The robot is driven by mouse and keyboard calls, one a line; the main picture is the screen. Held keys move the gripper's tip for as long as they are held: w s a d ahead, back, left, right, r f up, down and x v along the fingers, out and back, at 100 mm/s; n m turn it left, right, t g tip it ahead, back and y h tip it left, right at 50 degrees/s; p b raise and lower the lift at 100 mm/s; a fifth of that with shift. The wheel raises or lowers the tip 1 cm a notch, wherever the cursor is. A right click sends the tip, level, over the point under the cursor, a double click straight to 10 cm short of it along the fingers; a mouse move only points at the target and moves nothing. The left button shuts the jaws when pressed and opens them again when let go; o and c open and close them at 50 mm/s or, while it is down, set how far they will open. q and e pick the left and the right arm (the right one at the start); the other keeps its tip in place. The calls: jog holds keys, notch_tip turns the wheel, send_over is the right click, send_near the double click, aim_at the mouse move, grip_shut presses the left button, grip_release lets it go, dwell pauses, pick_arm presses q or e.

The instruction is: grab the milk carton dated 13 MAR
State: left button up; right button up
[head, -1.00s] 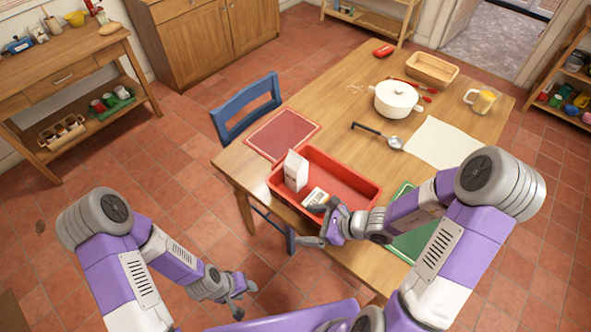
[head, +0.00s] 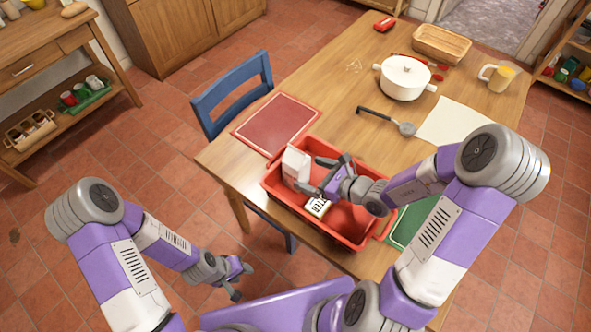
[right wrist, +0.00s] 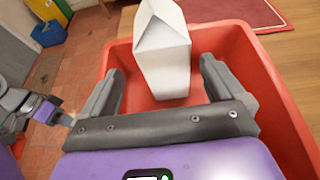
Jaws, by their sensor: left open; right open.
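A white milk carton (head: 296,168) stands upright in the left end of the red tray (head: 376,243). It also shows in the right wrist view (right wrist: 164,62), where its visible sides are blank and no date shows. A second white carton (head: 317,207) lies in the tray nearer me, with dark lettering like "FEB" on it, too small to read surely. My right gripper (head: 322,176) is open over the tray, just right of the upright carton, which shows between and beyond its fingers. My left gripper (head: 243,283) is open and empty over the floor, left of the table.
A red placemat (head: 277,124) lies behind the tray and a green mat (head: 410,222) at its right. A blue chair (head: 232,92) stands at the table's left edge.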

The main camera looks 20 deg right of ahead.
aim_at(305, 172)
jog(key=x, duration=0.2)
jog(key=b+x, duration=0.1)
jog(key=x, duration=0.1)
jog(key=f+b+x, duration=0.1)
jog(key=x, duration=0.1)
jog(key=shift+w+d+f, duration=0.1)
jog(key=shift+w, duration=0.35)
jog(key=shift+c, duration=0.4)
jog(key=c, duration=1.3)
